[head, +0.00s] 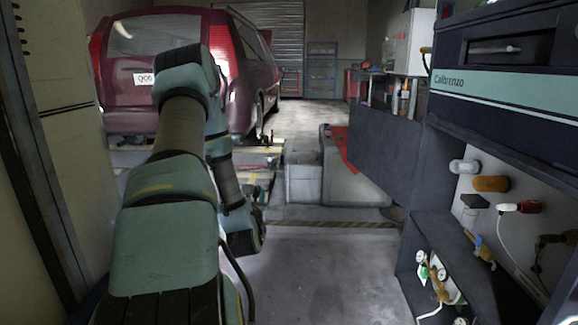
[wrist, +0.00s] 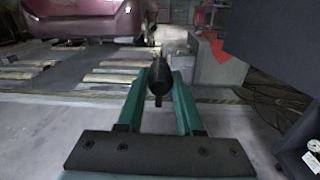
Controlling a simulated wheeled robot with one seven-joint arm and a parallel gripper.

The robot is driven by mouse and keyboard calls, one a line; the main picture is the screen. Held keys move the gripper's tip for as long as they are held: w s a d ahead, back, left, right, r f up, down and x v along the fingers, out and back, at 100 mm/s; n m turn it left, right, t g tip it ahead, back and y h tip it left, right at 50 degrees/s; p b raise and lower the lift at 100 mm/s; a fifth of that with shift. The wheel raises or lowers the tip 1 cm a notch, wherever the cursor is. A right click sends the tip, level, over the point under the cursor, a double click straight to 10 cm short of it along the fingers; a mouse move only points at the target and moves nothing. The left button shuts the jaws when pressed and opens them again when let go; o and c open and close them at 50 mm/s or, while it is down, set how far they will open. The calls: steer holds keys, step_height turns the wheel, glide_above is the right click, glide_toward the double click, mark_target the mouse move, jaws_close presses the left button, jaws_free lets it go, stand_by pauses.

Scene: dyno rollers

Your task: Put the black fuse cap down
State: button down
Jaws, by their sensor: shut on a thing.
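My gripper (wrist: 160,90) shows in the wrist view with two green fingers. It is shut on the black fuse cap (wrist: 159,74), a small dark cylinder held between the fingertips. The cap is in the air above the floor, with nothing visible touching it from below. In the head view my arm bends down left of centre, and I cannot make out the fingers or the cap there.
A dark cabinet with a pale panel (head: 463,214) of plugs stands at right, with gauges (head: 437,272) on its lower shelf. A grey box (head: 303,175) stands ahead. A maroon car (head: 240,75) stands at back left. The grey floor (head: 325,265) between is clear.

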step_height(320, 180, up, 28)
steer(key=p, duration=2.6)
steer(key=shift+p, duration=0.35)
